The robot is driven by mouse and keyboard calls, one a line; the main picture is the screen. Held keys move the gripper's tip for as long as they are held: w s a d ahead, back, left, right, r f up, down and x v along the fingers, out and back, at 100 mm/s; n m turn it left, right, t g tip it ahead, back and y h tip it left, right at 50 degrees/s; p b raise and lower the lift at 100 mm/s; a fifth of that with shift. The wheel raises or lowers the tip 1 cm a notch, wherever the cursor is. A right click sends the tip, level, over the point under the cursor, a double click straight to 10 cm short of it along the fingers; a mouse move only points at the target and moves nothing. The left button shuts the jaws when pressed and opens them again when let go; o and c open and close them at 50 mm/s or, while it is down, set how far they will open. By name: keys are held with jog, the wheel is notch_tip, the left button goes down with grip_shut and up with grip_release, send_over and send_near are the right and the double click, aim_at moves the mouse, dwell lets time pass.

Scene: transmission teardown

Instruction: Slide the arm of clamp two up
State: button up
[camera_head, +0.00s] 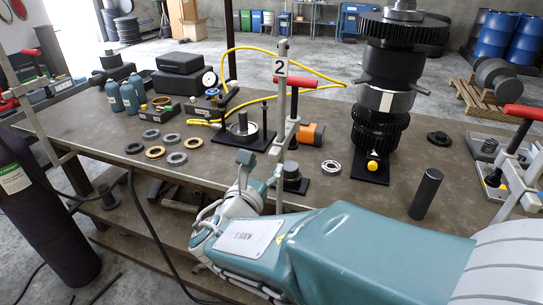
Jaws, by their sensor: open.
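Clamp two (281,110) is a pale grey upright post at the table's front edge, with a "2" label (279,67) near its top. Its sliding arm carries a red handle (296,82) that points right, just below the label. My teal arm crosses the foreground and hides the foot of the post. What shows of my gripper (245,165) is small, left of the post and well below the red handle, apart from it. Its fingers are mostly hidden by my wrist, and nothing is seen held in it.
A tall dark gear stack (375,110) stands right of the clamp. Another red-handled clamp (528,112) is at the far right. A yellow hose (240,50) loops behind the post.

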jog(key=v, duration=0.6)
jog(key=shift+s, duration=0.25)
jog(key=s+d+f+m+g+h, duration=0.1)
jog(key=s+d+f+m+g, duration=0.1)
jog(key=d+m+g, duration=0.5)
jog(key=s+d+f+m+g+h, duration=0.2)
jog(key=d+m, duration=0.4)
jog(key=d, duration=0.4)
jog(key=s+d+f+m+g+y, duration=0.1)
jog(key=s+m+y, duration=0.8)
jog(key=m, duration=1)
jog(key=shift+s+d+f+g, duration=0.3)
jog(key=shift+s+d+g, duration=0.15)
jog(key=shift+g, duration=0.25)
